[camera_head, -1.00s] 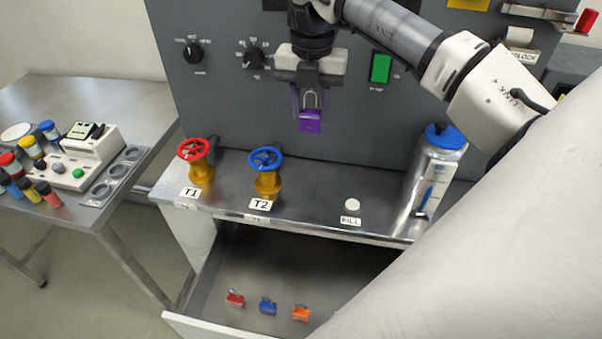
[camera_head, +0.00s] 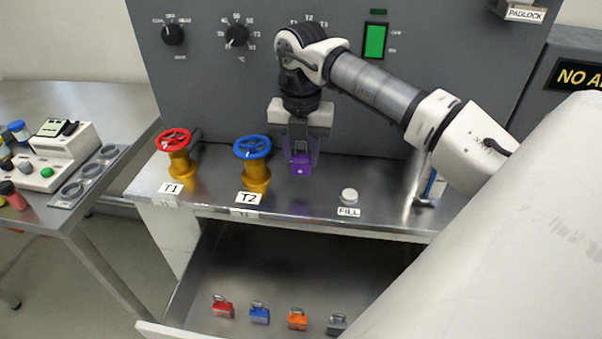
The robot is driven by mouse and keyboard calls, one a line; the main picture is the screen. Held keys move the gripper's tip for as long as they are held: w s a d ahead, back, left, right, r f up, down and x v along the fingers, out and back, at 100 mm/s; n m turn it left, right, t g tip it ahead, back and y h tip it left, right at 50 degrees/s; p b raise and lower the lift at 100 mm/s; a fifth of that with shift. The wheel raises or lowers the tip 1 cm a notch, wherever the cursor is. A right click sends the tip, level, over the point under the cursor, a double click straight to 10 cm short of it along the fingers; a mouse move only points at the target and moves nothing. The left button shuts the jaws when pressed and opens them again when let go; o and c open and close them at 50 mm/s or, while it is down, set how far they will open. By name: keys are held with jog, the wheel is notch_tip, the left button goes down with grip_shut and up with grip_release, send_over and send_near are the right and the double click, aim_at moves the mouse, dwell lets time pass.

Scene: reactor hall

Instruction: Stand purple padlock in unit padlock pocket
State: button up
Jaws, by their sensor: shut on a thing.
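The purple padlock (camera_head: 301,165) hangs in my gripper (camera_head: 301,153), low in front of the grey panel, right of the blue valve wheel. The fingers are shut on it from both sides, and its shackle is largely hidden between them. I cannot tell if the padlock's bottom touches the bench. The padlock pocket is at the top right edge of the view, mostly cut off; its PADLOCK label (camera_head: 525,13) shows there, well up and to the right of my gripper.
Valves T1 (camera_head: 176,155) and T2 (camera_head: 254,165) stand left of my gripper, T2 close by. The round FILL cap (camera_head: 349,195) is to the right. A bottle (camera_head: 420,188) is mostly behind my arm. The open drawer (camera_head: 270,260) holds several padlocks.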

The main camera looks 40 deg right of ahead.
aim_at(301, 173)
jog(key=shift+f+b, duration=1.1)
jog(key=shift+f, duration=1)
jog(key=shift+f, duration=0.15)
jog(key=o, duration=0.9)
notch_tip(301, 173, up, 12)
jog(key=p, duration=0.7)
jog(key=shift+r, duration=0.25)
jog(key=shift+f, duration=0.15)
